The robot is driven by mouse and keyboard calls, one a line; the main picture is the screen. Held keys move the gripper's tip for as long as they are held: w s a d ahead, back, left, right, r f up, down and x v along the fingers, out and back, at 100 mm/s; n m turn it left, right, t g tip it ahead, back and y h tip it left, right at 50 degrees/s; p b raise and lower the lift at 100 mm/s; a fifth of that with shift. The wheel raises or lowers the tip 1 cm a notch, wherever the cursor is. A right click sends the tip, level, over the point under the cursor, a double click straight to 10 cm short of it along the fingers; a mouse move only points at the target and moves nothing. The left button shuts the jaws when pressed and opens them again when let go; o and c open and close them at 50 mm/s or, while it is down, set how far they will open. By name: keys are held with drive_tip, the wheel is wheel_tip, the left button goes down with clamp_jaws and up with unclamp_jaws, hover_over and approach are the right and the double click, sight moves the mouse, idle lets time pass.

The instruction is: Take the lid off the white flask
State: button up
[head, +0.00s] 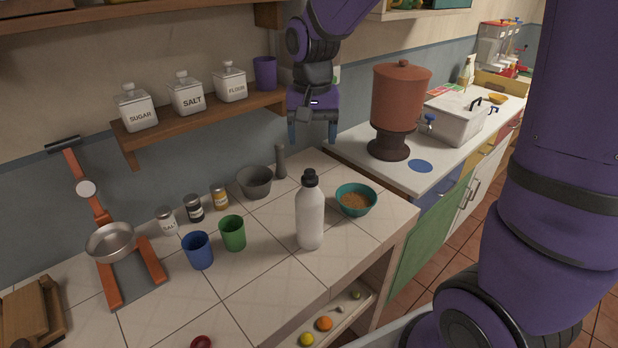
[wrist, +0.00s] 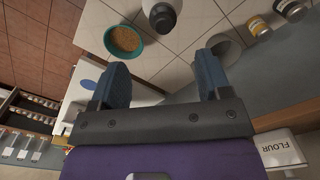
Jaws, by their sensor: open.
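The white flask (head: 310,217) stands upright on the tiled counter, with its black lid (head: 310,180) on top. In the wrist view the flask (wrist: 161,8) is cut off by the top edge, and its dark lid (wrist: 162,18) shows from above. My gripper (head: 312,132) is open and empty. It hangs high above the back of the counter, beyond the flask and well apart from it. Its two blue fingers (wrist: 162,75) are spread in the wrist view, with nothing between them but counter.
A teal bowl of grain (head: 355,200) stands right of the flask. Green (head: 232,233) and blue (head: 198,250) cups stand to the left. A wall shelf (head: 200,125) with jars is near my gripper.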

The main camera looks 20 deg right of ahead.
sight(310, 170)
drive_tip(key=f, duration=0.9)
drive_tip(key=shift+a+f, duration=0.1)
drive_tip(key=shift+a, duration=0.15)
drive_tip(key=c, duration=1)
